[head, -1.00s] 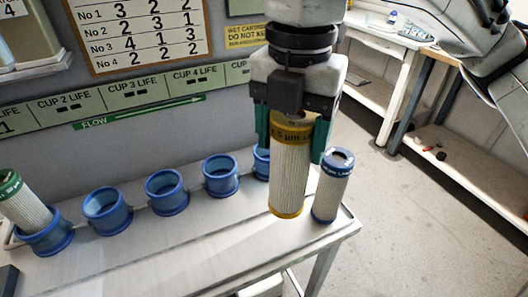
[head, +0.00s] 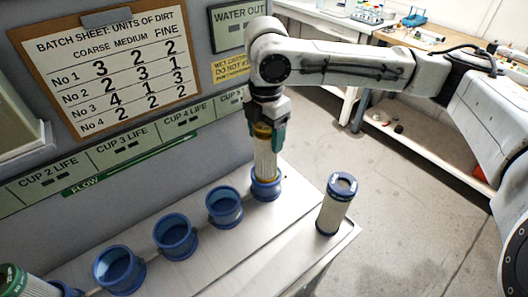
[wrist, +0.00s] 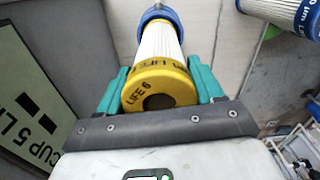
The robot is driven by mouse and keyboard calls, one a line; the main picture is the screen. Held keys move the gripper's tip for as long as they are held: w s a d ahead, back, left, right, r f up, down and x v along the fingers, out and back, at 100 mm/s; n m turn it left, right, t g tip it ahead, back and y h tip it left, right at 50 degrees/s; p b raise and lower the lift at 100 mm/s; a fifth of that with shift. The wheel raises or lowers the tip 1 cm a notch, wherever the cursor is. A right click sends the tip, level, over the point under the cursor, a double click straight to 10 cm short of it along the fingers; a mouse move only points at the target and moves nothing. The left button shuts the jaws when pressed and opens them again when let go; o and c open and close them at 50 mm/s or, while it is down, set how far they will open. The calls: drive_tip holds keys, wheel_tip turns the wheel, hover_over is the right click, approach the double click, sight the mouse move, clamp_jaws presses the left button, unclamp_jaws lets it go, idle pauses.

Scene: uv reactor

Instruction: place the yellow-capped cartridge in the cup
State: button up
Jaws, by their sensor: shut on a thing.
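The yellow-capped cartridge (head: 266,160) is pale and pleated and stands about upright at the far-end blue cup (head: 266,187). Its lower end meets the cup's mouth; I cannot tell how deep it sits. My gripper (head: 268,133) is shut on its yellow top, green fingers on either side. In the wrist view, my gripper (wrist: 160,88) holds the yellow cap, marked "LIFE 6", of the cartridge (wrist: 160,42). The blue cup (wrist: 158,13) shows beyond its far end, partly hidden by it.
Empty blue cups (head: 224,207) line the bench (head: 215,272). A green-capped cartridge (head: 22,283) leans at lower left. A blue-capped cartridge (head: 337,204) stands near the bench's right edge. A wall with a batch sheet (head: 110,75) rises close behind the cups.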

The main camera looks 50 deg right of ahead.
drive_tip(key=shift+f, duration=2.35)
drive_tip(key=shift+f, duration=0.2)
drive_tip(key=o, duration=1.4)
drive_tip(key=shift+r, duration=0.1)
drive_tip(key=shift+o, duration=0.2)
wheel_tip(320, 180, up, 12)
drive_tip(key=shift+r, duration=0.15)
